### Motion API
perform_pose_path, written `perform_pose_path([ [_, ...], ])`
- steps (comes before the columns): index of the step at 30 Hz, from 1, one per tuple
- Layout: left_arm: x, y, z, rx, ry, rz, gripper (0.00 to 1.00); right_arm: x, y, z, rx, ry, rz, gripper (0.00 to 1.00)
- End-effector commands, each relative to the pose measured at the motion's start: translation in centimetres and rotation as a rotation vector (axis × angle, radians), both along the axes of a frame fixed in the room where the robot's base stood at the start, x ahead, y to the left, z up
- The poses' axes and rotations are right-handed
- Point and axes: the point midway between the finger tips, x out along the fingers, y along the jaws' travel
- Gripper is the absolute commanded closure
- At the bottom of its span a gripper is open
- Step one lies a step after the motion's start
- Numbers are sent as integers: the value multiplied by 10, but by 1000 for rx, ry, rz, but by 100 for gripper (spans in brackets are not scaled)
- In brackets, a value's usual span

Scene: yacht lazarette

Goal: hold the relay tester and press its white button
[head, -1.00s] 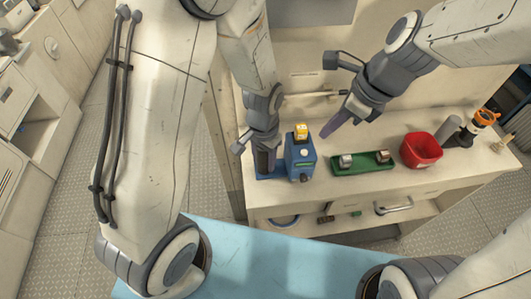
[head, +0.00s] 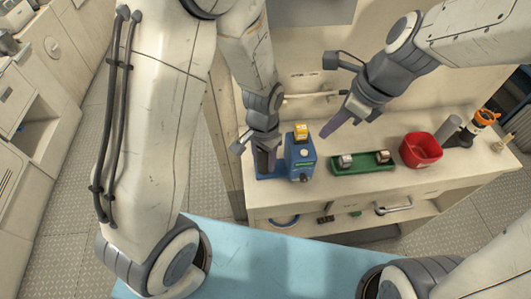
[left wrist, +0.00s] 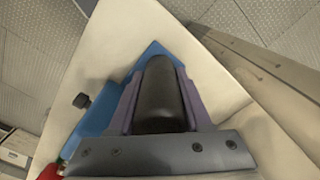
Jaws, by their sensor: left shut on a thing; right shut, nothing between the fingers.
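The relay tester (head: 300,163) is a blue box with a yellow block on top and a dark knob low on its front. It stands upright on the cream bench. A pale spot on its front face may be the white button; it is too small to be sure. My left gripper (head: 266,165) is shut on the tester's dark round grip (left wrist: 160,95), at the left of the box; the blue body (left wrist: 103,112) shows around the fingers in the left wrist view. My right gripper (head: 325,132) is shut and empty, above the bench just right of the tester, apart from it.
A green tray (head: 360,168) with small metal parts lies right of the tester. Beyond it stand a red bin (head: 421,150), a grey cylinder (head: 449,128) and an orange-topped item (head: 485,119). A shelf under the bench (head: 340,222) holds small items.

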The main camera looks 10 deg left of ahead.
Motion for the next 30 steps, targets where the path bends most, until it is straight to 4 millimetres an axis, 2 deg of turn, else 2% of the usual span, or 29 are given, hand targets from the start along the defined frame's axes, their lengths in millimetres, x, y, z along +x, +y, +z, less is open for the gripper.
perform_pose_path([
  [17, 0, 0, 0, 0, -1, 0, 100, -1, 0, -1, 11, 13, -14, 100],
  [23, 0, 0, 0, 0, -1, 0, 100, -6, 9, -2, 171, 157, -182, 100],
  [30, 0, 0, 0, 0, -1, 0, 100, 3, 24, 12, 425, 310, -400, 100],
])
